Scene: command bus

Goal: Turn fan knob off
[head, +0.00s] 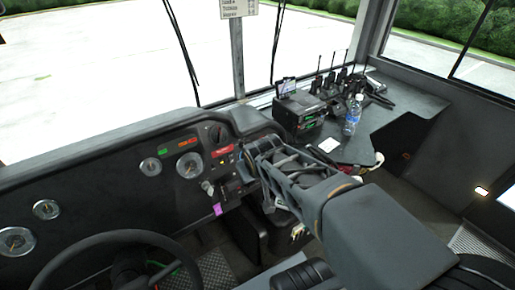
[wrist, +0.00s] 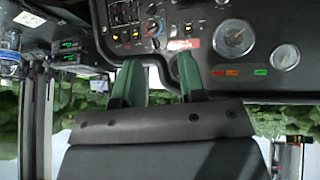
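My gripper (wrist: 158,58) shows in the wrist view as two green fingers, spread apart with an empty gap between them. They point at the dashboard (wrist: 208,62), which appears upside down there. Several small knobs and switches (wrist: 124,38) sit beyond the fingertips, by a red label (wrist: 183,44). I cannot tell which one is the fan knob. In the head view a large black rotary knob (head: 217,133) sits above the red label, left of my gripper. My arm hides part of the panel, and the fingertips are not clear in the head view.
Gauges (head: 190,165) lie left on the panel, and the steering wheel (head: 105,245) is at lower left. A black radio box (head: 299,115), a water bottle (head: 353,115) and several handheld radios (head: 330,82) stand on the right ledge, near my arm.

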